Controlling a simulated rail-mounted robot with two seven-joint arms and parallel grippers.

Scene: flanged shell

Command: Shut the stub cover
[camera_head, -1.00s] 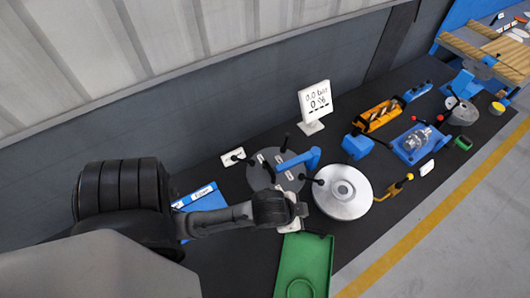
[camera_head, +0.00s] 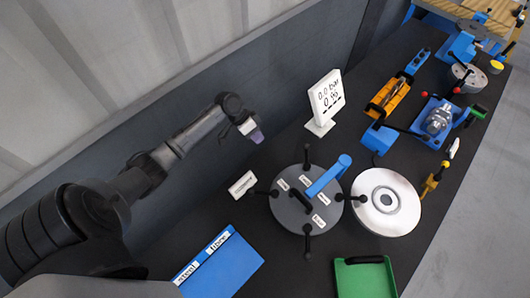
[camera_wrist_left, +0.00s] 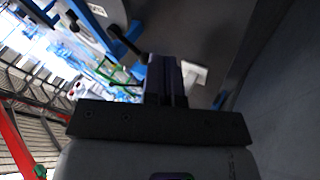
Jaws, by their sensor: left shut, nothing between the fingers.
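A grey round cover (camera_head: 296,213) with small white labels and a black bar handle lies near the middle of the black bench. Several black-knobbed levers stick out around its rim, and a blue arm (camera_head: 328,175) reaches over it. A silver disc (camera_head: 372,215) with a dark ring at its centre lies beside it on the right. I cannot tell which part is the stub cover. My left gripper (camera_head: 256,136) is shut and empty, raised behind and left of the grey cover, touching nothing. Its closed fingers (camera_wrist_left: 166,78) also show in the left wrist view. My right gripper is out of view.
A white display sign (camera_head: 324,100) stands behind the grey cover. A small white plate (camera_head: 242,184) lies left of it. A blue labelled panel (camera_head: 225,265) and a green tray (camera_head: 365,280) lie in front. Orange and blue fixtures (camera_head: 388,97) stand at the right.

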